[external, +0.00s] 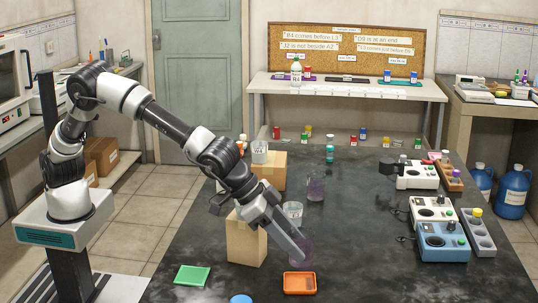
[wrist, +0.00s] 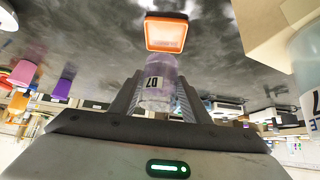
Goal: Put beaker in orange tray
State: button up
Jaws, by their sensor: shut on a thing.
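The beaker (wrist: 159,74) is see-through with a faint purple tint and a dark-lettered label. In the wrist view it sits between the two fingers of my gripper (wrist: 157,98), which is shut on it. In the external view the purplish beaker (external: 306,247) shows at the end of my gripper (external: 297,245), partly hidden by it. The orange tray (external: 286,283) lies on the dark bench just in front of the gripper and looks empty. The wrist view also shows the tray (wrist: 148,34), beyond the beaker and apart from it in the picture.
A cardboard box (external: 246,243) stands just left of my gripper. A clear beaker (external: 293,211) and a purple one (external: 316,187) stand behind. A green tray (external: 192,275) and a blue round item (external: 241,299) lie at the front. Instruments (external: 442,242) line the right side.

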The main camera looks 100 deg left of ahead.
aim_at(292, 262)
jog(key=shift+f+b, duration=0.4)
jog(key=shift+f, duration=2.65)
jog(key=shift+f, duration=0.2)
jog(key=o, duration=1.2)
jog(key=shift+s+r, duration=0.2)
jog(key=shift+r, duration=0.25)
jog(key=p+v, duration=0.1)
jog(key=v, duration=1)
jog(key=shift+s+r, duration=0.15)
